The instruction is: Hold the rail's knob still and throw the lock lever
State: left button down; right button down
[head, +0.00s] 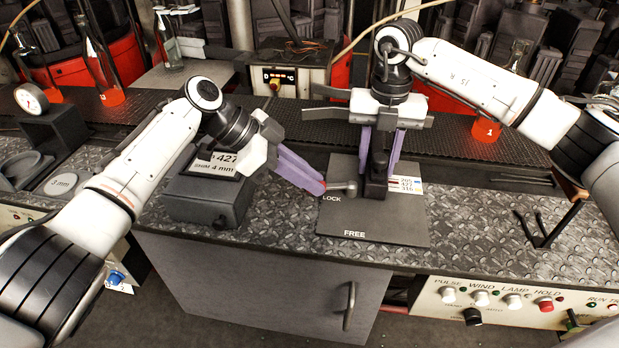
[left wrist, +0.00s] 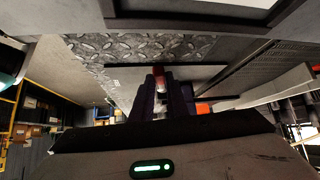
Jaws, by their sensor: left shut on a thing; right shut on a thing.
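A dark plate (head: 400,232) on the bench carries the printed words LOCK and FREE. The short grey lock lever (head: 343,187) points left across it, just above the word LOCK. My left gripper (head: 320,187) is shut on the lever's red outer end, which also shows between the fingers in the left wrist view (left wrist: 158,72). The rail's dark upright knob (head: 377,168) stands at the lever's right. My right gripper (head: 381,160) comes down from above, its purple fingers on either side of the knob, shut on it. The fingers hide part of the knob.
A control panel (head: 500,302) is at the front right. A dark forked stand (head: 547,228) is right of the plate. Bare tread-plate bench (head: 475,225) lies between.

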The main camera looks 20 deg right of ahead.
pick_arm(q)
jog(key=shift+w+a+r, duration=0.1)
jog(key=shift+w+r, duration=0.05)
jog(key=shift+w, duration=0.05)
jog(key=c, duration=1.7)
grip_release()
jog(key=shift+s, duration=0.15)
jog(key=v, duration=1.2)
